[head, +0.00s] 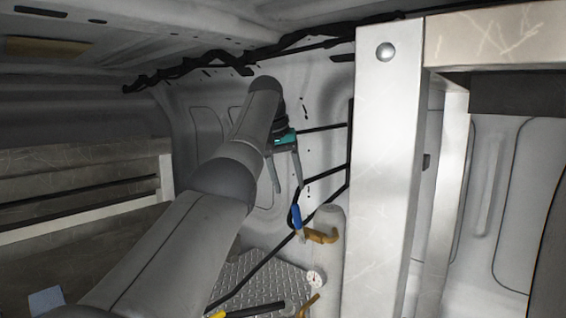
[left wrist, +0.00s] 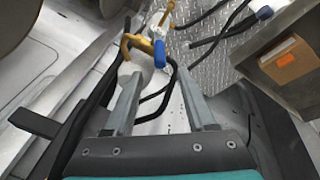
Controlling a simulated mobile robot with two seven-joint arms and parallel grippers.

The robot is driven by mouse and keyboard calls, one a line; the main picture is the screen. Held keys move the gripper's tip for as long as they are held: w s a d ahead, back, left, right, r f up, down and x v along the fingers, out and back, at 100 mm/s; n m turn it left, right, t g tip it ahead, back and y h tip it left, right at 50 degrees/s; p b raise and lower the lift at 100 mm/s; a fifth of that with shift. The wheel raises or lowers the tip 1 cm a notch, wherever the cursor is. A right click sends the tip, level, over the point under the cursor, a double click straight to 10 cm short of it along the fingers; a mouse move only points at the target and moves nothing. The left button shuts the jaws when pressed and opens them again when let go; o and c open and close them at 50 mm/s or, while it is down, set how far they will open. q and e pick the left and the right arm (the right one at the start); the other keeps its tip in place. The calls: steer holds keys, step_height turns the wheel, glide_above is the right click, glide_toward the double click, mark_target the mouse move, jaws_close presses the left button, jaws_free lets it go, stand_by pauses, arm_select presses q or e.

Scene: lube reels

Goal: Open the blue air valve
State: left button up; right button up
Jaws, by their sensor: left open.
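The blue air valve handle (head: 297,217) sits on a brass fitting (head: 322,236) at the top of a pale cylinder (head: 329,262) in the head view. It also shows in the left wrist view as a blue lever (left wrist: 160,54) on a brass fitting (left wrist: 140,43). My left gripper (head: 288,188) is open, with its two fingers pointing down just above the blue handle. In the left wrist view the fingers (left wrist: 162,95) are spread and empty, and the handle lies beyond the tips, between their lines. Contact does not show. My right gripper is not in view.
A pale metal post (head: 385,170) stands close right of the cylinder. Black hoses (head: 262,265) run around the valve. A gauge (head: 315,278) and a diamond-plate floor (head: 250,280) lie below. An orange-labelled box (left wrist: 290,62) is at right in the left wrist view.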

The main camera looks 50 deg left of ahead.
arm_select(q)
steer(key=v, duration=0.6)
steer(key=shift+p, duration=0.3)
